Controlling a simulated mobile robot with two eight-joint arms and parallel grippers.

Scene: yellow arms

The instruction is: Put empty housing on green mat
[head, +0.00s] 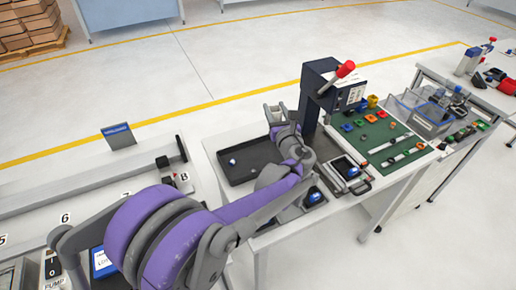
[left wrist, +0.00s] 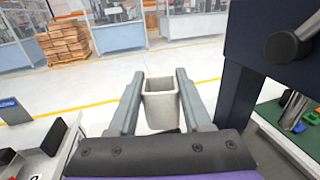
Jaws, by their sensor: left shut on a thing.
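My left gripper (head: 275,112) is raised near the dark tray, to the left of the press. In the left wrist view its fingers (left wrist: 160,82) are shut on a grey, open-topped, box-like housing (left wrist: 162,108). The housing looks upright and its inside, as far as it shows, looks empty. In the head view I cannot make out the housing clearly at the fingers. The green mat (head: 373,162) lies on the table to the right of the press, apart from the gripper. Small coloured parts and two strap-like items lie on it. My right gripper is not in view.
A dark press (head: 318,80) with a red-knobbed lever stands between gripper and mat. A dark tray (head: 236,178) holds a small part. A clear bin (head: 425,122) stands right of the mat. Blue items (head: 314,195) sit in front of the press.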

